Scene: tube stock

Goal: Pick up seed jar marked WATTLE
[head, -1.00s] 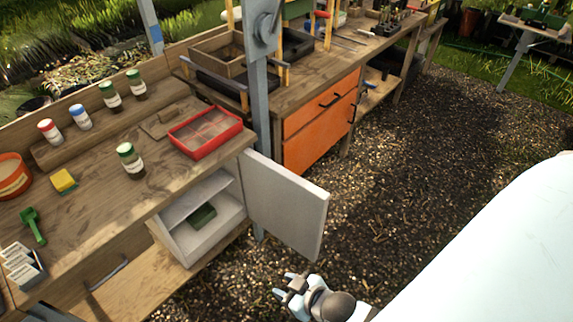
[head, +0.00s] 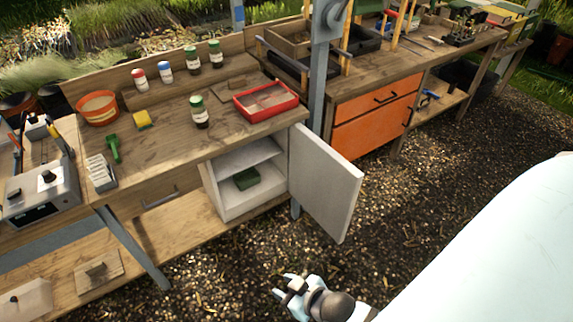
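Several jars stand on the bench, and their labels are too small to read, so I cannot tell which is marked WATTLE. A green-lidded jar (head: 201,116) stands upright on the bench top, left of the red tray. Two more green-lidded jars (head: 191,63) (head: 215,57) stand on the raised back ledge. A red-lidded jar (head: 140,82) and a blue-lidded jar (head: 166,74) stand left of them. My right gripper (head: 281,284) is low over the gravel in front of the bench, well apart from every jar. Its fingers look spread and empty. My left gripper is out of view.
A white cabinet door (head: 328,184) hangs open, jutting out between the bench and the gravel. A red tray (head: 290,112), green scoop (head: 114,151), yellow sponge (head: 143,122) and orange pot (head: 97,121) are on the bench. A grey post (head: 318,85) stands by the tray.

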